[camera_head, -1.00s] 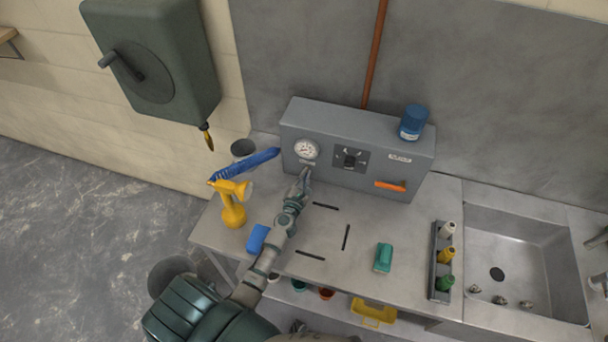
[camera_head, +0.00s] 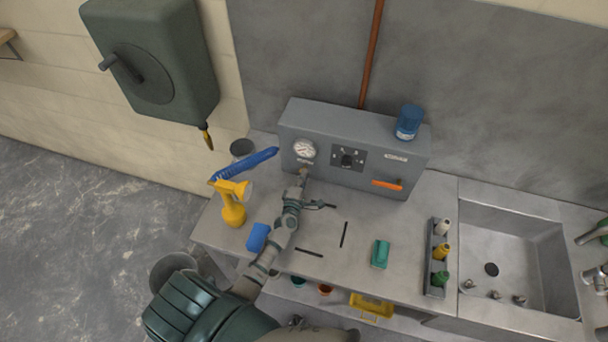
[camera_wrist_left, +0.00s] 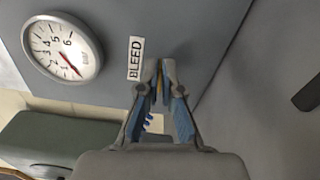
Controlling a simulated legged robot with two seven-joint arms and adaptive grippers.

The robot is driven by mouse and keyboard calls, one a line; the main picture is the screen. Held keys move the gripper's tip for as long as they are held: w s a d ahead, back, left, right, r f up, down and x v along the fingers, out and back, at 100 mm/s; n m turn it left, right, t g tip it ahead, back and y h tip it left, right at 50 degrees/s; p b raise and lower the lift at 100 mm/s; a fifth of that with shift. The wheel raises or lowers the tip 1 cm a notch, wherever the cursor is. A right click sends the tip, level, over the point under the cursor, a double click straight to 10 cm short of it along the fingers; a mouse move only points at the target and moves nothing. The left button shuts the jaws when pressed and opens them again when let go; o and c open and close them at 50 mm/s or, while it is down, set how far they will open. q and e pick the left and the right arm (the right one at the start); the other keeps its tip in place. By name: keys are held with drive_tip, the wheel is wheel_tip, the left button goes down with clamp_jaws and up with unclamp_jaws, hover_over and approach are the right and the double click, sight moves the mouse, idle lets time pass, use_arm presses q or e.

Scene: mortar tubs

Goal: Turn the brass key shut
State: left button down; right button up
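My left gripper (camera_head: 303,172) reaches the front of the grey wall box (camera_head: 270,0) below the round gauge. In the left wrist view, the left gripper's fingertips (camera_wrist_left: 160,72) are close together beside the BLEED label (camera_wrist_left: 136,58). A thin brass-coloured strip, apparently the brass key (camera_wrist_left: 160,90), shows between the fingers. Most of the key is hidden by the fingers, and its turn angle cannot be read. The gauge (camera_head: 304,149) also shows in the left wrist view (camera_wrist_left: 63,49), with a red needle near the low numbers. My right gripper is not in view.
A blue hose and yellow spray bottle (camera_head: 232,205) stand left of my arm, with a blue block (camera_head: 257,237) nearby. A selector knob (camera_head: 347,160) and orange handle (camera_head: 387,185) are on the box. A green block (camera_head: 380,254), bottle rack (camera_head: 437,258) and sink (camera_head: 515,250) lie right.

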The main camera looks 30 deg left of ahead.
use_arm(q)
drive_tip(key=shift+d+f+m, duration=0.1)
drive_tip(key=shift+f+m, duration=0.2)
drive_tip(key=shift+m, duration=0.5)
drive_tip(key=shift+s, duration=0.1)
drive_tip(key=c, duration=1.4)
unclamp_jaws()
drive_tip(key=shift+o, duration=0.3)
drive_tip(key=v, duration=1.1)
drive_tip(key=shift+s, duration=0.35)
drive_tip(key=shift+f, duration=0.1)
